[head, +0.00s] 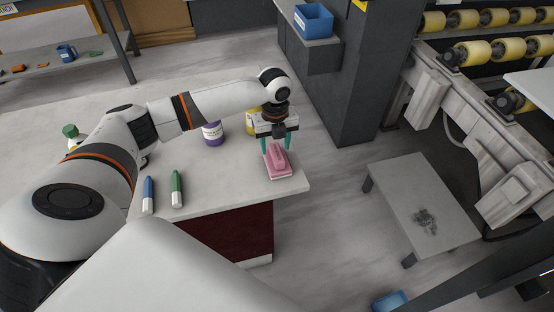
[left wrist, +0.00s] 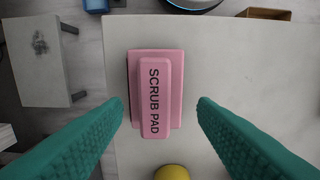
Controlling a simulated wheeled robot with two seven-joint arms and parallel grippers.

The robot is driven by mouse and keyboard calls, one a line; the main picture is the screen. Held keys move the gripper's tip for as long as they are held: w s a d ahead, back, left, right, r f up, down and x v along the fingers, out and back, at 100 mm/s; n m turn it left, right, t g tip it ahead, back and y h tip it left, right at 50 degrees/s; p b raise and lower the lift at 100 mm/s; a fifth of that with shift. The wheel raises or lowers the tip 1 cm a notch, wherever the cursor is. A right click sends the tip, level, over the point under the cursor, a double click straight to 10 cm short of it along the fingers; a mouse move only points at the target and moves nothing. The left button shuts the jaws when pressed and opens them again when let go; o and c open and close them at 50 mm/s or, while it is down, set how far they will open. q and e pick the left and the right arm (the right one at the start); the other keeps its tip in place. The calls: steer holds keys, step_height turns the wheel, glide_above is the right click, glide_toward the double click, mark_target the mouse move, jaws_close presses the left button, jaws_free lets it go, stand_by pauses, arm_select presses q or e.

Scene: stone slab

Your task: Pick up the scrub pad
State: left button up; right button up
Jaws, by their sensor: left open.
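The pink scrub pad (head: 278,161) lies on the near right corner of the stone slab (head: 230,184). In the left wrist view the scrub pad (left wrist: 154,92) shows a raised handle with the words SCRUB PAD. My left gripper (head: 276,150) is right above it, its teal fingers pointing down. In the left wrist view the two fingers (left wrist: 161,112) are spread wide, one on each side of the pad, with gaps between. The left gripper is open and empty. My right gripper is not in view.
A purple-labelled container (head: 212,133) and a yellow container (head: 251,122) stand behind the pad. The slab's edge is close to the pad. A low grey table (head: 420,205) stands to the right.

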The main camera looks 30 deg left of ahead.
mark_target(277, 152)
arm_select(q)
steer(key=f, duration=0.4)
steer(key=shift+w+d+f, duration=0.1)
steer(key=shift+w, duration=0.1)
steer(key=c, duration=1.1)
step_height(277, 152, up, 10)
steer(key=shift+r, duration=0.1)
